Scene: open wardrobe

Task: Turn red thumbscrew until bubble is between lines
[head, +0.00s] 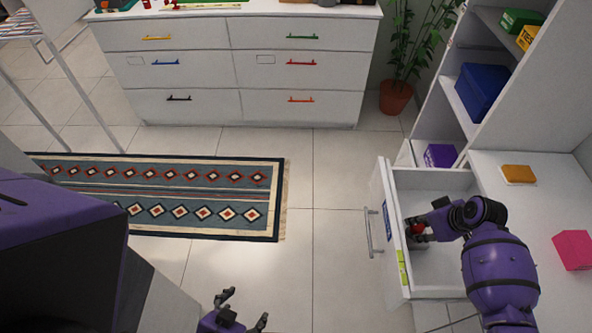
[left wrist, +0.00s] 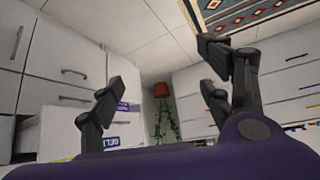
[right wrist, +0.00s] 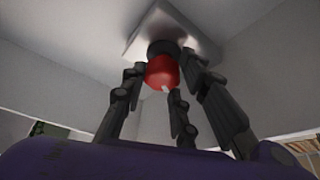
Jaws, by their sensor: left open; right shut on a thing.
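The red thumbscrew (right wrist: 163,72) is in the right wrist view, set on a dark collar below a pale metal plate (right wrist: 180,28). My right gripper (right wrist: 158,95) is shut on it, with fingers on both sides. In the head view, my right gripper (head: 418,232) reaches into an open white drawer (head: 440,180), and a bit of red shows between its fingers. My left gripper (head: 238,308) is open and empty over the floor, and its spread fingers show in the left wrist view (left wrist: 165,95). I cannot make out a bubble or lines in any view.
The drawer front has a grey handle (head: 366,232) and a yellow-green label (head: 402,268). A white top with a pink box (head: 573,249) and orange block (head: 518,174) lies right. A purple box (head: 440,155) stands behind the drawer.

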